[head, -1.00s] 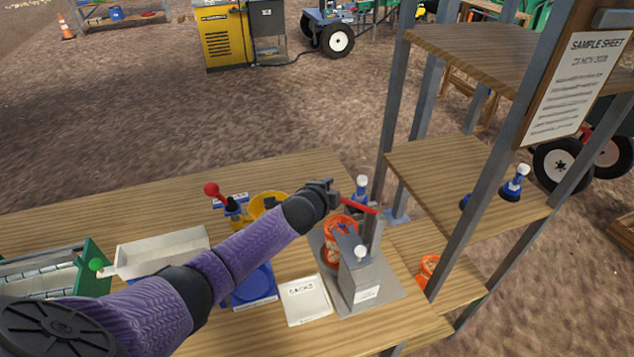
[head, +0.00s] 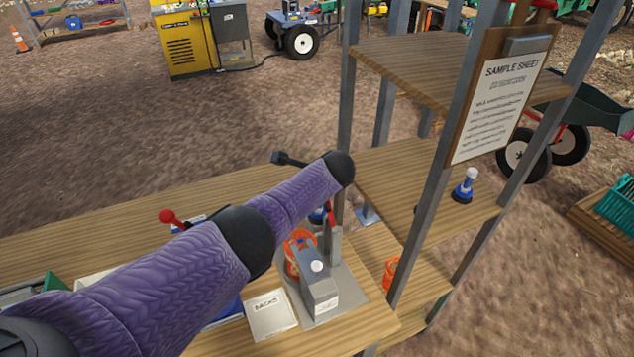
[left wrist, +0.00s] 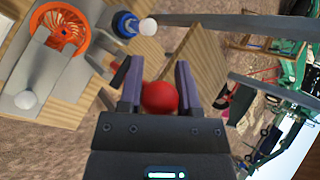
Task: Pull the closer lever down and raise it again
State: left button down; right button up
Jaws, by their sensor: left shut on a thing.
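The closer lever has a red handle (head: 331,214) on a grey post (head: 335,243) of a metal stand at the table's right end. Its handle stands steeply up, and its top is hidden behind my left arm in the head view. My left gripper (left wrist: 159,70) is shut on the red ball knob (left wrist: 160,97) in the left wrist view, with a finger on each side. A second red-knobbed lever (head: 168,216) stands farther left on the table. My right gripper is not in view.
A shelf post (head: 345,130) rises close beside my arm. A blue-and-white item (head: 466,186) is on the shelf.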

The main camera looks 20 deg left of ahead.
pick_arm(q)
jog(key=shift+d+f, duration=0.1)
jog(key=shift+d, duration=0.1)
dwell(0.4)
jog(key=c, duration=0.6)
grip_release()
jog(key=shift+w, duration=0.1)
jog(key=shift+w+d, duration=0.1)
jog(key=shift+d, duration=0.05)
